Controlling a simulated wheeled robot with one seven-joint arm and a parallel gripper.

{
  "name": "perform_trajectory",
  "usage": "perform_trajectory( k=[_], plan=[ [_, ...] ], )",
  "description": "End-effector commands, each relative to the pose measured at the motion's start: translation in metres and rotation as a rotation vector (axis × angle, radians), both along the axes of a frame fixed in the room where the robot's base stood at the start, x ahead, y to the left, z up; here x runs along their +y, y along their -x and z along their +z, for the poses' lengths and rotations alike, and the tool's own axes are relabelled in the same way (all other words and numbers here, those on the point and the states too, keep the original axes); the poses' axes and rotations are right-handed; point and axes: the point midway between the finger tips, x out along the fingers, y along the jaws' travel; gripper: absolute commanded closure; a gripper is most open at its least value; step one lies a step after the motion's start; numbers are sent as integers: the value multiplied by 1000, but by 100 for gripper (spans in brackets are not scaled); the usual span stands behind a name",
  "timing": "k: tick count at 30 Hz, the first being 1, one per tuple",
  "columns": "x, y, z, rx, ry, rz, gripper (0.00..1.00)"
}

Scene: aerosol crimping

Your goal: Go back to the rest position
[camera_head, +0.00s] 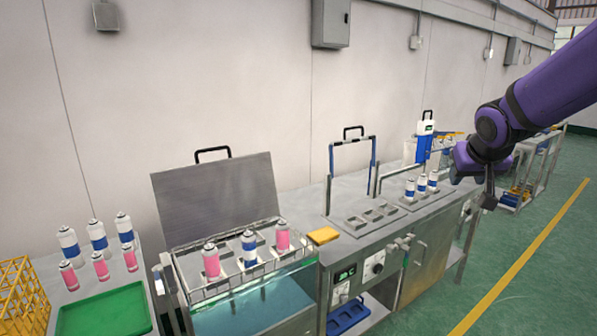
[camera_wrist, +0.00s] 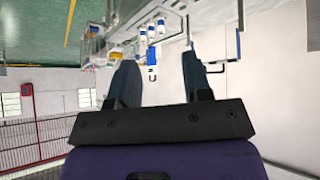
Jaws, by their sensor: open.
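My gripper (camera_head: 489,195) hangs at the right in the head view, at the end of my purple arm, near the far end of the metal bench. In the wrist view my gripper (camera_wrist: 161,80) shows its two dark fingers spread apart with nothing between them. Beyond the fingers, upside down in that view, are the bench and several blue-and-white cans (camera_wrist: 151,33). In the head view, blue-and-white cans (camera_head: 421,184) stand on the bench plate just left of my gripper, apart from it.
A water bath (camera_head: 250,302) with an open lid holds cans in a rack. A green tray (camera_head: 105,313), a yellow crate (camera_head: 22,290) and more cans (camera_head: 99,236) are at the left. A blue-and-white device (camera_head: 424,147) stands behind the bench cans. Green floor (camera_head: 540,275) at the right is clear.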

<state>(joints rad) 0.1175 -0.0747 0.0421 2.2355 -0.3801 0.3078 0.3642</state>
Motion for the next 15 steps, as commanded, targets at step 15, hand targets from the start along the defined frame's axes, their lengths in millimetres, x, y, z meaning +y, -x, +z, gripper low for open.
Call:
perform_trajectory(
  k=[15],
  plan=[
    [34,182,41,138,-39,38,55]
  ],
)
